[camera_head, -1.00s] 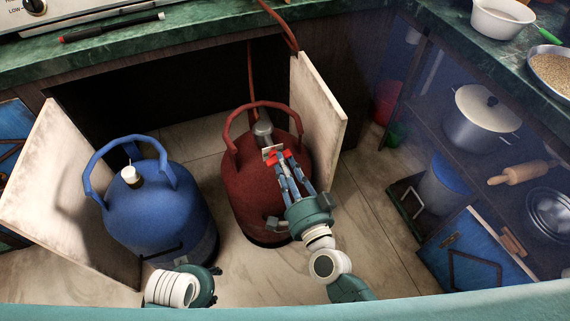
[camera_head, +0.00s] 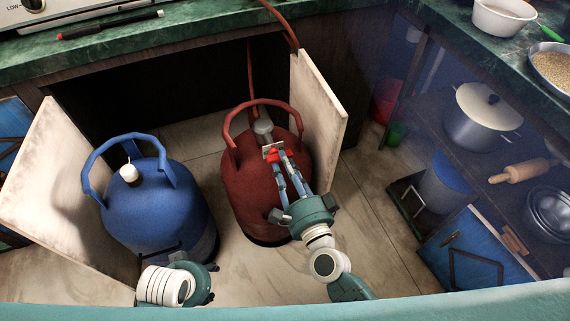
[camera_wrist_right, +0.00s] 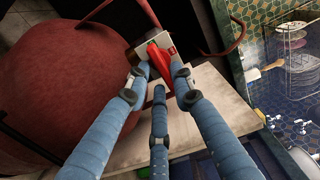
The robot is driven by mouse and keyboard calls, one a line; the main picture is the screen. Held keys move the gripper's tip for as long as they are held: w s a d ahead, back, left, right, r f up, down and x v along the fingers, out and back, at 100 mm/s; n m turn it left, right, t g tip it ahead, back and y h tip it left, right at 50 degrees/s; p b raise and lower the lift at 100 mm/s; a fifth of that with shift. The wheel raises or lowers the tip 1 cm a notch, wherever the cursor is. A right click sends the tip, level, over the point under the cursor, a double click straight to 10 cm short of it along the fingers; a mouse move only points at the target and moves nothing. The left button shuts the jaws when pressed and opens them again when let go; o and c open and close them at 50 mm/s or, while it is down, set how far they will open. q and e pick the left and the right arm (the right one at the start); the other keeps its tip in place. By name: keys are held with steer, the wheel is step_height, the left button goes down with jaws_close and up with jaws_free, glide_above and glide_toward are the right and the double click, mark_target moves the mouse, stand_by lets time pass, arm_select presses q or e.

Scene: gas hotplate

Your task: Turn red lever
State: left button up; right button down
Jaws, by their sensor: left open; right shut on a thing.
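The red lever (camera_head: 272,155) sits on the metal valve (camera_head: 263,131) at the top of the red gas cylinder (camera_head: 247,195). In the right wrist view the lever (camera_wrist_right: 159,61) lies between the fingertips, in front of a pale metal regulator body (camera_wrist_right: 143,46). My right gripper (camera_head: 279,160) is shut on the lever, its blue fingers reaching in from the front right. The fingers (camera_wrist_right: 158,78) partly hide the lever's sides.
A blue gas cylinder (camera_head: 160,210) stands left of the red one. Open cabinet doors flank them on the left (camera_head: 62,190) and right (camera_head: 318,110). A red hose (camera_head: 251,75) rises behind the red cylinder. Shelves with a pot (camera_head: 480,118) stand at the right.

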steer(key=c, duration=1.6)
jaws_free()
steer(key=v, duration=1.2)
steer(key=shift+a, duration=0.1)
